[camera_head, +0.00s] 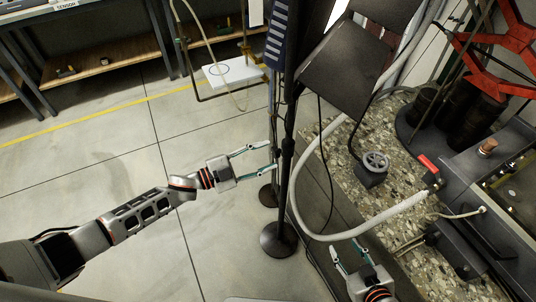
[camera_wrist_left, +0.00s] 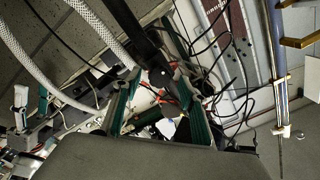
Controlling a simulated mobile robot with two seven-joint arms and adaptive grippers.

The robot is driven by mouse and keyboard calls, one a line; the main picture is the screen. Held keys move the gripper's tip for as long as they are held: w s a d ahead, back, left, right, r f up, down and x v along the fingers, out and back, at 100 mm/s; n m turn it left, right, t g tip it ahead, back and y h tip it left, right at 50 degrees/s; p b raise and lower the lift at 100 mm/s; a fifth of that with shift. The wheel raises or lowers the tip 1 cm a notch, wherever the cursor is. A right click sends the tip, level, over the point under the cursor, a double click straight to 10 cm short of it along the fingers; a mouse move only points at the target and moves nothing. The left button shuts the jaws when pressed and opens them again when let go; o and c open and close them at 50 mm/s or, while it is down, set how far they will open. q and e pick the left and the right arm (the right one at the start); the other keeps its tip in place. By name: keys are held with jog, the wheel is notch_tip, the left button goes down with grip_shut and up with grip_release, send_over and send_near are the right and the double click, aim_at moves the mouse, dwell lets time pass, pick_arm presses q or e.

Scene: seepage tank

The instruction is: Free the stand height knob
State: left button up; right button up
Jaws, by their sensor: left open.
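A black upright stand pole (camera_head: 287,165) rises from a round black base (camera_head: 279,240) and carries a dark tilted panel (camera_head: 345,75). My left gripper (camera_head: 270,157) is open, its two fingers pointing right, with the tips close to the pole's left side. In the left wrist view, the open left gripper (camera_wrist_left: 158,76) shows the dark pole (camera_wrist_left: 140,35) running down toward the gap between the fingertips. I cannot clearly make out the height knob in either view. My right gripper (camera_head: 346,246) is open at the bottom, with nothing seen between its fingers.
A thick pale hose (camera_head: 375,225) loops right of the pole, above my right gripper. A thin black cable (camera_head: 322,150) hangs beside the pole. The floor (camera_head: 110,150) at left is clear.

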pick_arm(q)
jog(key=v, duration=1)
jog(key=shift+s+a, duration=0.15)
jog(key=shift+a, duration=0.1)
jog(key=shift+d, duration=0.1)
jog(key=s+d+f+n+t+y, duration=0.3)
jog(key=s+f+n+t+y, duration=0.15)
jog(key=n, duration=0.35)
jog(key=s+a+f+n+g+y, duration=0.1)
jog(key=s+a+f+n+y, duration=0.3)
jog(key=s, duration=0.2)
jog(key=s+a+f+n+g+y, duration=0.1)
jog(key=s+a+f+n+y, duration=0.3)
jog(key=s, duration=0.3)
jog(key=shift+a+n+g, duration=0.3)
jog(key=shift+a+g, duration=0.05)
jog(key=shift+a, duration=0.2)
